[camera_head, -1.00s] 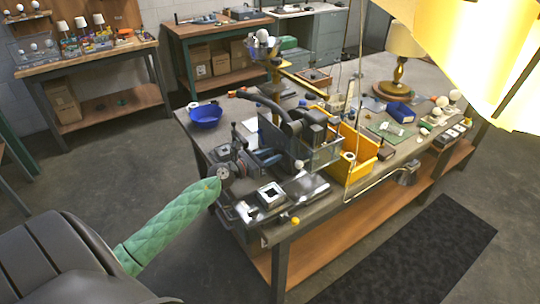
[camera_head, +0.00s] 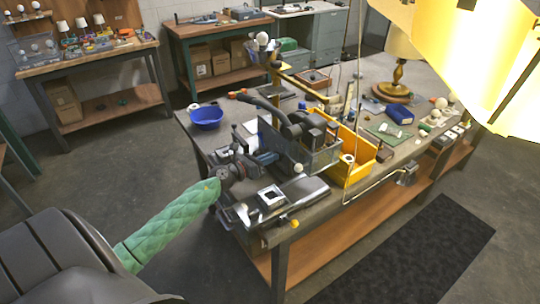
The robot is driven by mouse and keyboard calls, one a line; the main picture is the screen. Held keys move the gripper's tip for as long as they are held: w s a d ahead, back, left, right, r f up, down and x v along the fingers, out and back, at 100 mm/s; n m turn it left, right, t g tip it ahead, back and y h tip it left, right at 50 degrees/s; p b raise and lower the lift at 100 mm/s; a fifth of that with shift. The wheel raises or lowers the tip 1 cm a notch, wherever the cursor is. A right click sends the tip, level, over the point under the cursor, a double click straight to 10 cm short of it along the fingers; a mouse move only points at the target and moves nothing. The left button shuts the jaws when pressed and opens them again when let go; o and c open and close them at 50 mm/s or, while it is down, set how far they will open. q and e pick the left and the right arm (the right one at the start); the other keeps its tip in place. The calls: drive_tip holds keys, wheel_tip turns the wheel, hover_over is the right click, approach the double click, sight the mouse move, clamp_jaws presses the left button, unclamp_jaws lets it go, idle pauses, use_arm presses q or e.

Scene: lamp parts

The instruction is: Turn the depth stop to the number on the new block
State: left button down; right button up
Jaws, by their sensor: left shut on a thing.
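My left arm, in a green quilted sleeve, comes in from the left. My left gripper (camera_head: 247,164) is at the left end of the workbench, beside a dark bench machine (camera_head: 297,128). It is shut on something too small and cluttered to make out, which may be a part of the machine. I cannot pick out the depth stop or read any number. A pale square piece with a dark centre (camera_head: 270,197) lies on a metal plate at the near left corner; I cannot tell whether it is the new block. My right gripper is not in view.
The workbench (camera_head: 345,206) holds a blue bowl (camera_head: 206,116), a yellow bin (camera_head: 358,152), a clear box, a small blue bin (camera_head: 399,113) and a lamp (camera_head: 396,85). A large yellow shade fills the top right. The floor in front is clear, with a dark mat (camera_head: 415,258).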

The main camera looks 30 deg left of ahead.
use_arm(q)
drive_tip(key=n+p, duration=0.1)
drive_tip(key=n, duration=0.1)
drive_tip(key=n+p, duration=0.1)
drive_tip(key=n, duration=0.1)
drive_tip(key=n+p, duration=0.1)
drive_tip(key=n, duration=0.1)
drive_tip(key=shift+w+a+f+n, duration=0.15)
drive_tip(key=shift+a+f+n, duration=0.05)
drive_tip(key=shift+a+n, duration=0.2)
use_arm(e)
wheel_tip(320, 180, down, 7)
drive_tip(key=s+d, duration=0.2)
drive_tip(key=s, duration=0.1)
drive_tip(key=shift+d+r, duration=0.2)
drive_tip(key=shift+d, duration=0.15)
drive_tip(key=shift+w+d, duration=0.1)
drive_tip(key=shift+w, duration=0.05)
use_arm(q)
drive_tip(key=c, duration=1.4)
unclamp_jaws()
drive_tip(key=shift+c, duration=0.2)
